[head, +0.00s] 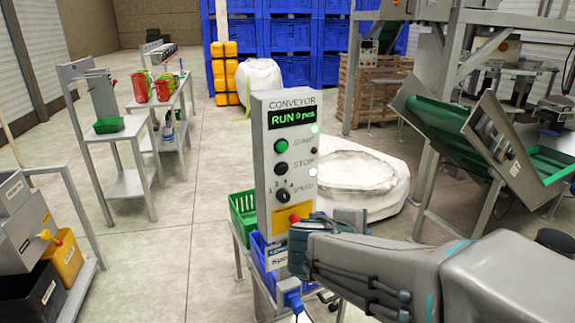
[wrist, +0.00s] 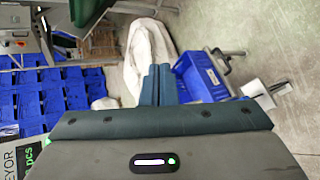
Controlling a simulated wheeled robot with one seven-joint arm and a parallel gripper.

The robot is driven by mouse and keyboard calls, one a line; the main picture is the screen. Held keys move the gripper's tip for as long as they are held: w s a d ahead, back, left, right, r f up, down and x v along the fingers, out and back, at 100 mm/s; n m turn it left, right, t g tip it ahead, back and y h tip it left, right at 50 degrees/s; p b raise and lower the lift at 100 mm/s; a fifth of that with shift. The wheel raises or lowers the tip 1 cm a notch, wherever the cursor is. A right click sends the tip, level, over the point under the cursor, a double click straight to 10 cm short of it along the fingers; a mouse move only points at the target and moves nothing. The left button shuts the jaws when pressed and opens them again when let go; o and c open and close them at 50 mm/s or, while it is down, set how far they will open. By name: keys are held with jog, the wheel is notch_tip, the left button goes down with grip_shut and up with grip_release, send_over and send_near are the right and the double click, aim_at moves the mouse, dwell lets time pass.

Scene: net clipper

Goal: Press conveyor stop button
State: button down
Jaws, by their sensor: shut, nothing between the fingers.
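The grey conveyor control panel (head: 262,190) stands upright in the middle of the head view. Its display reads RUN 0 pcs. The black STOP button (head: 281,168) is below the green START button (head: 281,146) and above a selector knob (head: 283,196). My gripper (wrist: 159,70) shows in the wrist view with its two dark fingers together and nothing between them. In the head view my wrist is low and right of the panel, partly covering its lower right corner; the fingertips are not clear there. A sliver of the panel (wrist: 12,158) shows at the wrist view's lower left.
A red emergency button (head: 295,218) on yellow is low on the panel, close to my wrist. A green bin (head: 243,214) and a blue bin (wrist: 203,82) are near the panel. A white sack (head: 350,180) and a green conveyor (head: 440,122) stand behind.

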aim_at(282, 170)
jog(key=w+a+r+n+t+y, duration=0.1)
jog(key=w+a+r+n+t, duration=0.1)
jog(key=a, duration=0.3)
jog(key=w+a+r+n+t+y+p, duration=0.1)
jog(key=w+a+r+n+t+y, duration=0.1)
jog(key=a+n, duration=0.3)
jog(key=shift+w+a+r+t, duration=0.5)
jog(key=shift+w+a+r, duration=0.05)
jog(key=shift+a+r, duration=0.1)
jog(key=shift+w+a+p, duration=0.2)
jog(key=shift+w+a, duration=0.5)
jog(key=shift+w, duration=0.6)
jog(key=shift+w+a+p, duration=0.2)
jog(key=shift+w+a, duration=0.5)
jog(key=shift+w, duration=0.55)
jog(key=shift+w+a+p, duration=0.2)
jog(key=shift+w+a, duration=0.5)
jog(key=shift+w, duration=0.6)
jog(key=shift+w+f, duration=0.1)
jog(key=shift+f, duration=0.05)
jog(key=shift+w+a+b, duration=0.2)
jog(key=shift+w+b, duration=0.05)
jog(key=shift+b, duration=0.1)
